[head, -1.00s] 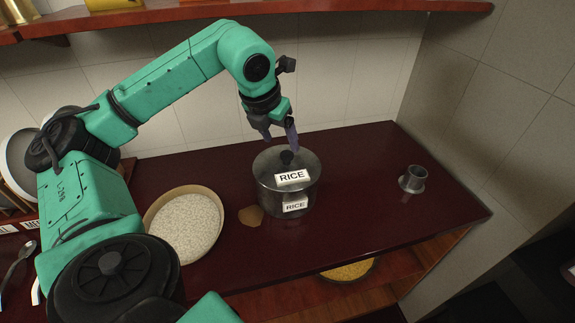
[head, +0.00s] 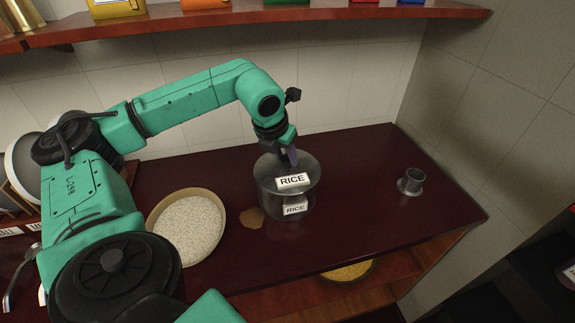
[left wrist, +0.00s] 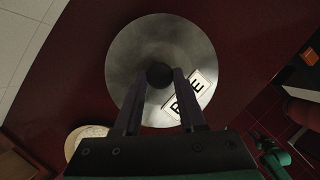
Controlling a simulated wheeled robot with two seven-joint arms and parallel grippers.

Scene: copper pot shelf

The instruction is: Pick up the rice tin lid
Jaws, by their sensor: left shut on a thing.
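The rice tin (head: 287,206) is a grey metal pot with a RICE label, standing on the dark red counter. Its lid (head: 307,168) is on top, a round grey metal disc with its own RICE label, and also fills the middle of the left wrist view (left wrist: 140,50). My left gripper (head: 288,158) points down at the lid's centre. Its fingers (left wrist: 160,84) are shut on the lid's dark round knob (left wrist: 160,75). The knob is hidden by the fingers in the head view.
A wide bowl of rice (head: 188,228) stands left of the tin, with a small brown patch (head: 251,217) between them. A small metal cup (head: 411,181) stands to the right. A shelf (head: 330,13) runs above, and a yellow-filled dish (head: 348,271) sits below the counter.

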